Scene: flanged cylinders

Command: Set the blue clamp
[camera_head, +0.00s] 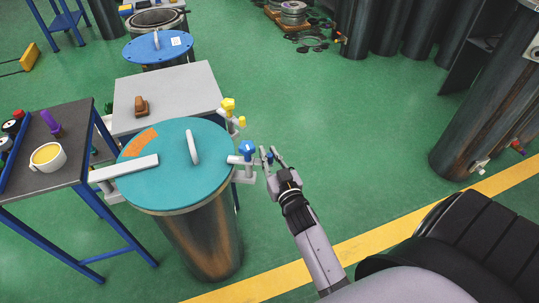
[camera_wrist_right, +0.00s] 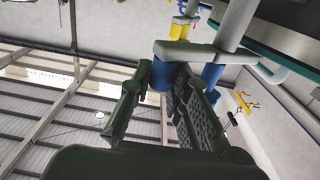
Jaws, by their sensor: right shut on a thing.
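The blue clamp (camera_head: 247,149) sits at the right rim of the teal lid (camera_head: 185,185) on a standing cylinder (camera_head: 207,245). It has a blue knob on top and a grey arm reaching outward. My right gripper (camera_head: 268,154) is at the outer end of that arm, just right of the lid. In the right wrist view, a blue part of the clamp (camera_wrist_right: 160,76) lies between the fingers of my right gripper (camera_wrist_right: 163,82), below a grey bar. The gripper is shut on it. The exact finger contact is partly hidden. My left gripper is out of view.
A grey table (camera_head: 195,85) with a brown object stands behind. A dark table (camera_head: 70,115) with a yellow-filled cup (camera_head: 47,168) is at left. A rusty column (camera_head: 480,105) stands right; the green floor between is clear.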

